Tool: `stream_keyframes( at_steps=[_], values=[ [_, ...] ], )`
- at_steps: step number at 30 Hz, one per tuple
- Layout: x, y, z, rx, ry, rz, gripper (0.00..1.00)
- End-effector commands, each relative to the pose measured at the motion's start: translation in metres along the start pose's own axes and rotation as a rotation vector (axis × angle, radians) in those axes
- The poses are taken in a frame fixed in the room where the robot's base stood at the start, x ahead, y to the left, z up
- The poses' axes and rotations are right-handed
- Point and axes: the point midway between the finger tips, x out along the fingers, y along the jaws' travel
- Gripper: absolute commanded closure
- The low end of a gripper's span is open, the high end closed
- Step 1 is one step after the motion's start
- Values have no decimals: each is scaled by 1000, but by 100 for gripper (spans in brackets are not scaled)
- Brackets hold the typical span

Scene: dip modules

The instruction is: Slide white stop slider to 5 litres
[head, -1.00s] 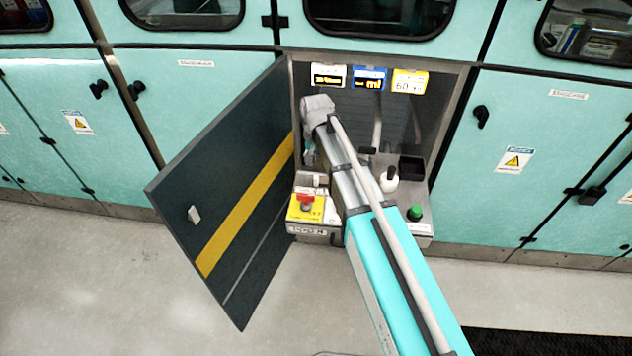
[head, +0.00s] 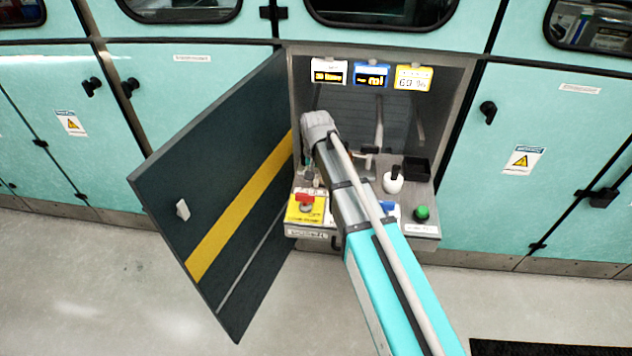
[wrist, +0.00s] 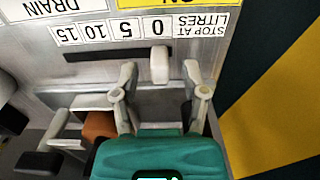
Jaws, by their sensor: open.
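The white stop slider (wrist: 160,60) stands at the 0 end of a dark slot (wrist: 105,54) in the wrist view. The scale label (wrist: 140,29) above the slot appears upside down and reads 0, 5, 10, 15 from right to left. My gripper (wrist: 162,88) is open, with one finger on each side of the slider's line. Its fingertips are just below the slider in the picture, and I see no contact. In the head view my arm hides the slider, and my gripper cannot be made out clearly there.
An open dark door (head: 225,190) with a yellow stripe stands left of the bay. A red switch on a yellow plate (head: 305,207), a white-knobbed lever (head: 393,181) and a green button (head: 422,213) are on the panel. A brown part (wrist: 99,126) lies beside my gripper.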

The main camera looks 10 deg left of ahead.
Motion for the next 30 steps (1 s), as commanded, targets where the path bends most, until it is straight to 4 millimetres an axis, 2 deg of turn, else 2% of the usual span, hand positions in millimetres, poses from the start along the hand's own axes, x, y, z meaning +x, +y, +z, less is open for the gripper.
stream_keyframes(
  at_steps=[4,16,17,25,26,30],
  values=[
    [6,0,0,0,0,0,43],
    [7,0,0,0,0,0,43],
    [7,0,0,0,0,0,47],
    [7,0,0,0,0,0,97],
    [7,0,0,0,0,0,100],
    [7,0,0,0,0,0,100]
  ],
)
